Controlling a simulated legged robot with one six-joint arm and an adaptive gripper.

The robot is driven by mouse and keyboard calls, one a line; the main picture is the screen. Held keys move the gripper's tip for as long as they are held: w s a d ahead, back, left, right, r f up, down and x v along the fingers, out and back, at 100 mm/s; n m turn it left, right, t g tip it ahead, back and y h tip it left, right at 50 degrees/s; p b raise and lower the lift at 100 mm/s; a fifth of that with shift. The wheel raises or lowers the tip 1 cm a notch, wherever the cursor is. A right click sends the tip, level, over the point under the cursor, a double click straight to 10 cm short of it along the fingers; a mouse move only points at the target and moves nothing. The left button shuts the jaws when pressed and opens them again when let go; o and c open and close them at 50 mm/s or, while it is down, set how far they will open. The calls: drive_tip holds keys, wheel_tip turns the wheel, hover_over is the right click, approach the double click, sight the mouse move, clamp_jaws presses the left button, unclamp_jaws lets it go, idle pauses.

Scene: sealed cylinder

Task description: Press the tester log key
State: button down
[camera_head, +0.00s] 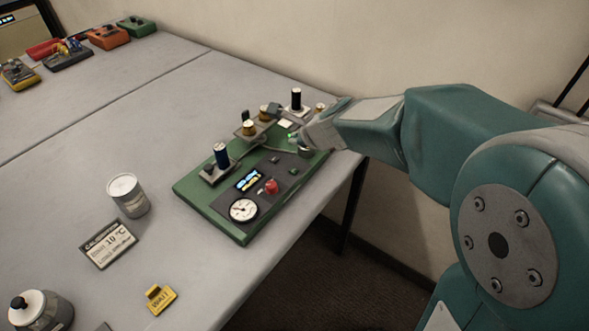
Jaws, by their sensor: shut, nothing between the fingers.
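The tester is a green panel (197,196) lying on the grey table near its front right edge. Its dark control area carries a small lit display (248,180), a red knob (271,186), a round white gauge (243,210) and small dark keys (293,172). The key labels are too small to read, so I cannot tell which one is the log key. My gripper (299,141) is shut and empty, reaching in from the right over the panel's far right part. It hides some of the panel there. I cannot tell whether it touches anything.
Dark-topped posts (221,156) and brass parts rise along the panel's far left side. Colored devices (103,37) sit far left. The table's middle is clear.

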sight(296, 171)
drive_tip(key=f, duration=0.3)
drive_tip(key=shift+a, duration=0.2)
drive_tip(key=shift+d+f, duration=0.15)
drive_tip(key=shift+f, duration=2.15)
drive_tip(key=shift+s+f, duration=0.1)
drive_tip(key=shift+f, duration=0.2)
drive_tip(key=shift+f, duration=0.4)
drive_tip(key=shift+r, duration=0.85)
